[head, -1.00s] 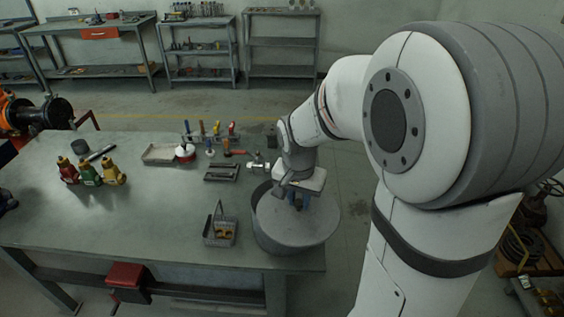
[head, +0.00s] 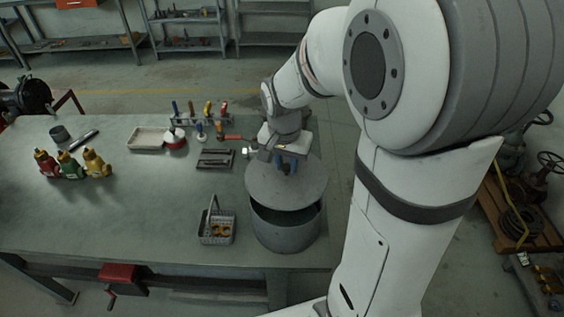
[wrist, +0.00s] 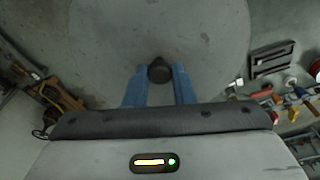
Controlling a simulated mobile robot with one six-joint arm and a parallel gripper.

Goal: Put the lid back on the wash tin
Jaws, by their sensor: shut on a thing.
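The wash tin (head: 287,236) is a round grey tin at the right front corner of the bench. Its lid (head: 300,187) is a flat grey disc held above the tin, set toward its far side, so a dark strip of the opening shows at the front. My gripper (head: 287,167) has blue fingers and is shut on the lid's dark knob. In the wrist view the fingers (wrist: 160,85) sit on either side of the knob (wrist: 159,70), with the lid (wrist: 120,35) spreading out beyond. Whether the lid's far edge touches the tin is hidden.
A wire basket (head: 216,228) with brass parts stands just left of the tin. A slotted tray (head: 215,158), a tool rack (head: 200,118) and a shallow tray (head: 148,138) lie farther back. Red, green and yellow bottles (head: 70,166) stand at left. The front middle of the bench is clear.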

